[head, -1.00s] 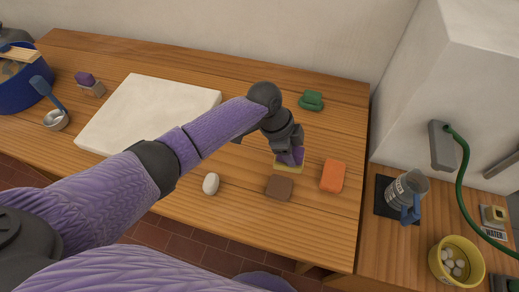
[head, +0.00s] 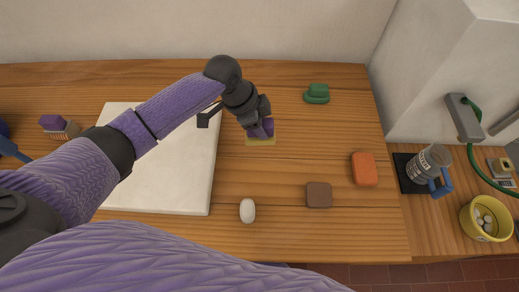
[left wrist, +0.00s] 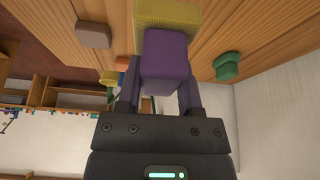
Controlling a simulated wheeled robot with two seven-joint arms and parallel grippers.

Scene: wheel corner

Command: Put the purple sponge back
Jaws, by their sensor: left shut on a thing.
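My left gripper (head: 262,128) is shut on the purple sponge, a purple block with a wider yellow layer (head: 261,141) at its far end. In the left wrist view the sponge (left wrist: 165,60) sits between the two fingers, yellow side away from the palm. In the head view it is over the wooden table, just right of the white board; whether it touches the wood I cannot tell. My right gripper is not in view.
A white board (head: 160,205) lies left of the sponge. A white egg-like thing (head: 248,211), a brown block (head: 319,195), an orange block (head: 364,169) and a green thing (head: 317,94) stand apart on the table (head: 290,165). A purple-topped brush (head: 58,126) is far left.

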